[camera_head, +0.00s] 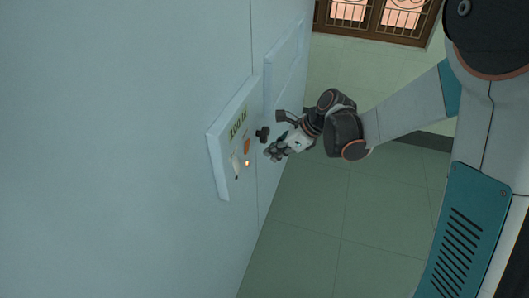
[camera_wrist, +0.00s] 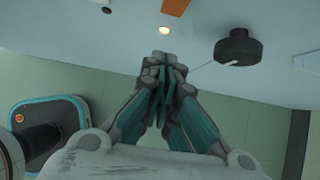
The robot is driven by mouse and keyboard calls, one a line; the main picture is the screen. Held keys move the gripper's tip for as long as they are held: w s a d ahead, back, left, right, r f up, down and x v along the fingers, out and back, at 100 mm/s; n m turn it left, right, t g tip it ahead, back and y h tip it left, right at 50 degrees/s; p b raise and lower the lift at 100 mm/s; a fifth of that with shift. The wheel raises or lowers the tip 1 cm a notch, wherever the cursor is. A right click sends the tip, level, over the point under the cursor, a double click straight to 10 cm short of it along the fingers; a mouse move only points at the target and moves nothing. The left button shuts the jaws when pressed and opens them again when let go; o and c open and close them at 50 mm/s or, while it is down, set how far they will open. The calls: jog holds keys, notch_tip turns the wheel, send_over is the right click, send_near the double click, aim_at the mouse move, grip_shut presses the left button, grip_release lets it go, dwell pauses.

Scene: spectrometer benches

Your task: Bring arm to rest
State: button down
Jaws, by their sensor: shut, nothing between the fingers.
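My gripper (camera_head: 273,152) is in the middle of the head view, at the end of my arm, which reaches in from the right. It is close to the pale blue cabinet face, near a raised panel (camera_head: 222,168). In the wrist view my gripper (camera_wrist: 161,60) is shut with its fingertips together and nothing between them. A black knob (camera_wrist: 237,47) is to the right of the fingertips, apart from them. It also shows in the head view (camera_head: 263,134). A small lit lamp (camera_wrist: 165,31) and an orange part (camera_wrist: 175,6) are beyond the fingertips.
The pale blue cabinet (camera_head: 120,120) fills the left of the head view. A green tiled floor (camera_head: 330,215) lies open to the right of it. A brown framed window or door with a grille (camera_head: 375,15) is at the back.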

jog(key=s+d+r+p, duration=0.2)
jog(key=d+r, duration=0.4)
jog(key=d, duration=0.1)
jog(key=s+d+r+n+t+h, duration=0.1)
jog(key=s+d+r+n+h, duration=0.1)
jog(key=s+n, duration=0.5)
jog(key=s+d+r+n+t+h, duration=0.2)
jog(key=s+d+r+n, duration=0.2)
jog(key=s+r+n, duration=0.1)
jog(key=s+d+r+n+t+h, duration=0.1)
jog(key=s+d+r+n+h, duration=0.2)
jog(key=s+n, duration=0.5)
jog(key=shift+s+r+n+t, duration=0.35)
jog(key=shift+n+t, duration=0.05)
jog(key=shift+n, duration=0.5)
jog(key=shift+a, duration=0.1)
